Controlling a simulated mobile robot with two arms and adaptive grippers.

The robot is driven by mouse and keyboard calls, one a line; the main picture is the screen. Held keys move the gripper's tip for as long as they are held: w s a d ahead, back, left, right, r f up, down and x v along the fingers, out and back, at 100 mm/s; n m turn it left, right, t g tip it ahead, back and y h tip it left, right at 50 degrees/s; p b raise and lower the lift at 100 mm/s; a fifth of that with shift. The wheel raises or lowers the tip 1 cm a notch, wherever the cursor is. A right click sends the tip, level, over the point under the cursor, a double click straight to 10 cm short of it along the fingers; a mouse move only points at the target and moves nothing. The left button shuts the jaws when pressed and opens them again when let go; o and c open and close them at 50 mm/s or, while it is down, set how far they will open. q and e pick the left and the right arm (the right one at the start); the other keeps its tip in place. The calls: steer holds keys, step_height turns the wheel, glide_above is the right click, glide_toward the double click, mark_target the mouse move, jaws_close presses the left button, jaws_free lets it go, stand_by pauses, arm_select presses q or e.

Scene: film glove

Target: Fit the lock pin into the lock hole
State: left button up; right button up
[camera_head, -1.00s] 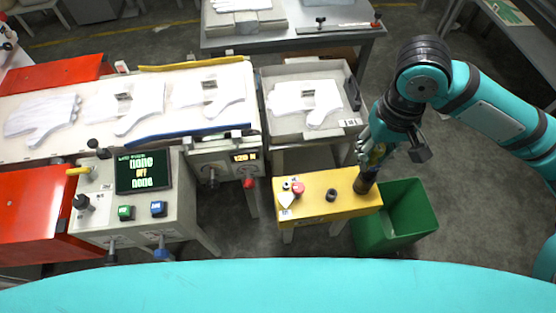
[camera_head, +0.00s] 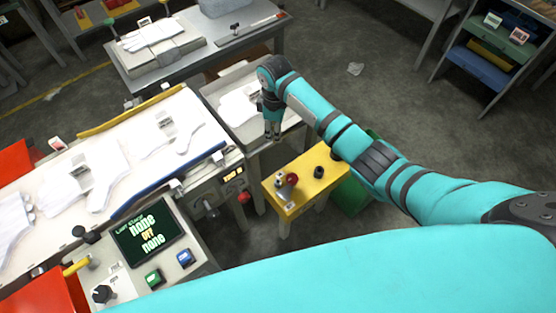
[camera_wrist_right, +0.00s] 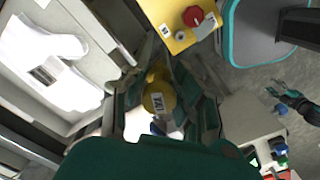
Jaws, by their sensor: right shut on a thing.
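My right gripper (camera_head: 272,132) is over the near right part of the grey tray, left of and behind the yellow stand. In the right wrist view, my right gripper (camera_wrist_right: 165,105) is shut on a yellow piece with a white label (camera_wrist_right: 157,100), which I take for the lock pin. The fingers cover its sides, and its tip cannot be made out. I cannot make out the lock hole in either view. A dark, slim gripper, seemingly my left one (camera_wrist_right: 292,101), shows at the right of the wrist view; its jaws are unclear.
The yellow stand (camera_head: 303,199) bears a red button (camera_head: 292,179) and a dark round fitting (camera_head: 319,172). The grey tray (camera_head: 224,88) holds a white glove (camera_head: 238,104). A control panel with a screen (camera_head: 148,237) and the white glove table (camera_head: 108,146) are left. A green bin (camera_head: 350,196) is partly hidden.

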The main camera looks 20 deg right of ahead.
arm_select(q)
steer(key=shift+a+r, duration=0.2)
steer(key=shift+a, duration=0.35)
steer(key=shift+a+r, duration=0.2)
steer(key=shift+a, duration=0.3)
arm_select(e)
steer(key=s+a+f+n, duration=0.1)
steer(key=s+f+n, duration=0.3)
steer(key=f, duration=0.6)
steer(key=shift+s+f+n, duration=0.15)
steer(key=shift+s+n, duration=0.25)
steer(key=shift+s, duration=0.2)
arm_select(q)
steer(key=shift+d+f, duration=0.1)
steer(key=shift+d, duration=0.1)
arm_select(e)
steer(key=shift+a, duration=0.1)
step_height(320, 180, down, 5)
steer(key=b, duration=0.5)
steer(key=shift+f+b, duration=0.4)
steer(key=shift+f, duration=0.3)
arm_select(q)
step_height(320, 180, down, 6)
arm_select(e)
steer(key=shift+c, duration=0.3)
arm_select(q)
steer(key=shift+f, duration=0.1)
arm_select(e)
steer(key=shift+s, duration=0.1)
